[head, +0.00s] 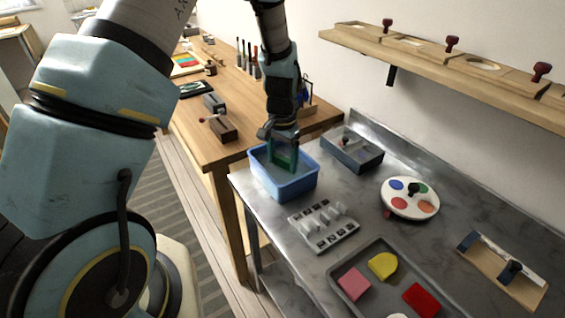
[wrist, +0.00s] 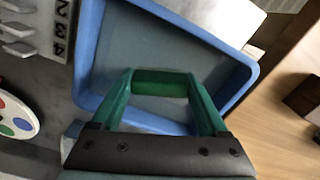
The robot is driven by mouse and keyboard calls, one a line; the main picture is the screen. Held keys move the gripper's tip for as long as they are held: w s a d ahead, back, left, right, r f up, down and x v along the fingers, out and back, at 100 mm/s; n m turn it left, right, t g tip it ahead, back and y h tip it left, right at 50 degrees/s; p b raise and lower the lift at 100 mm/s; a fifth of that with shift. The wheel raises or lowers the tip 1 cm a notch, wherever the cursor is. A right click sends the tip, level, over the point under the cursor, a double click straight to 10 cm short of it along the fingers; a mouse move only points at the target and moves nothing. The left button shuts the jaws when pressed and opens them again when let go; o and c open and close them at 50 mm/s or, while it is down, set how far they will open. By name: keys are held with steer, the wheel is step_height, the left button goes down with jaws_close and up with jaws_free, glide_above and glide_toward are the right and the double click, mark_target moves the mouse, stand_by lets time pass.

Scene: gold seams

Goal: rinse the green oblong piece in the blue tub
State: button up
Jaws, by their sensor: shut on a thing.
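The blue tub (head: 297,186) stands at the near-left corner of the metal table, with greyish contents that look like water. My gripper (head: 283,164) points down into the tub's opening. In the wrist view, my gripper (wrist: 162,80) has green fingers spread to the width of the green oblong piece (wrist: 160,88), which lies crosswise between their tips. The tub (wrist: 88,60) surrounds it in that view, with its rim on several sides. I cannot tell whether the piece touches the water. In the head view the piece is hard to tell from the fingers.
A rack with numbered slots (head: 323,226) stands close beside the tub. A grey box (head: 352,150) is behind it. A round palette (head: 409,197) and a grey tray (head: 375,258) with coloured pieces lie to the right. A wooden bench (head: 240,100) adjoins the table.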

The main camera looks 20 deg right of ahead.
mark_target(282, 158)
steer(key=shift+r+p, duration=2.9)
steer(key=shift+r, duration=1.55)
